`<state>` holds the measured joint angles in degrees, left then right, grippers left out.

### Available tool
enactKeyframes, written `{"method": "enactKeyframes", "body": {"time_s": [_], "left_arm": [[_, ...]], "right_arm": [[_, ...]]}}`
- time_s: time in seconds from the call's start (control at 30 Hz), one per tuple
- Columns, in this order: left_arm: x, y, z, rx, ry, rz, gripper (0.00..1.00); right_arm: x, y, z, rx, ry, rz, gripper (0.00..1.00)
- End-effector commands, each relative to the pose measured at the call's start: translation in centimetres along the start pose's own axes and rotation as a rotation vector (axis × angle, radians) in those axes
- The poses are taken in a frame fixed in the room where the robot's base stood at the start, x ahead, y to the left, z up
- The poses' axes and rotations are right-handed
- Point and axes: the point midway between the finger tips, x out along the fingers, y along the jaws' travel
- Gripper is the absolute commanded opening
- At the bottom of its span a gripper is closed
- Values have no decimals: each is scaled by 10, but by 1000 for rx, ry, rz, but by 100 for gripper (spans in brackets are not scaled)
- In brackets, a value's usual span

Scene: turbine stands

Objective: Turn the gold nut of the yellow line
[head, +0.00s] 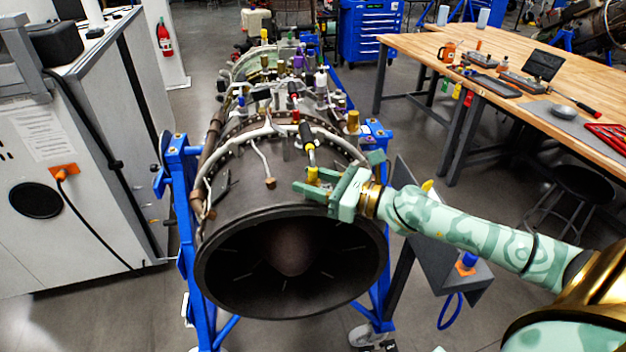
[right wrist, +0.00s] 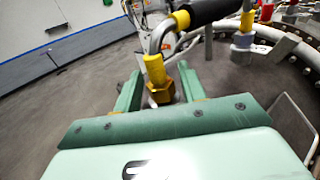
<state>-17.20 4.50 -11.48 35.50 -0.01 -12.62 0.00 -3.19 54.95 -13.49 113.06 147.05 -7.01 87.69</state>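The yellow line has a yellow collar (head: 312,173) below a black-sleeved, bent hose on top of the turbine's dark front casing. In the right wrist view the yellow collar (right wrist: 155,68) sits directly above the gold hex nut (right wrist: 161,93). My right gripper (head: 312,186) reaches in from the right at the nut. In the right wrist view its two green fingers (right wrist: 158,84) stand on either side of the nut, with a narrow gap visible on each side. The gripper looks open around the nut. In the head view the near finger largely hides the nut. My left gripper is out of view.
The turbine (head: 255,238) rests in a blue stand (head: 180,190). Other pipes and fittings crowd its top, including another gold fitting (head: 353,121). A white cabinet (head: 75,190) stands left, and a wooden workbench (head: 440,50) with tools stands at the back right.

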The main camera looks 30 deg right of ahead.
Motion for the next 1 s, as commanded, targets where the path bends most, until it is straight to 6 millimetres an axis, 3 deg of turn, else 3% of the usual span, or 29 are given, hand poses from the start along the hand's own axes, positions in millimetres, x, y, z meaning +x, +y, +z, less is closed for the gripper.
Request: {"method": "enactKeyframes", "body": {"time_s": [0.03,0.1,0.13,0.47,1.0], "left_arm": [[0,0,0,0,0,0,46],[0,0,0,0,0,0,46],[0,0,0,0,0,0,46],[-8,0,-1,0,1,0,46],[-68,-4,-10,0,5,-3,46]], "right_arm": [[0,0,0,0,0,0,25],[0,0,0,0,0,0,6],[0,0,0,0,0,0,5],[0,0,2,3,0,-35,5],[0,1,5,7,-1,-441,5]]}}
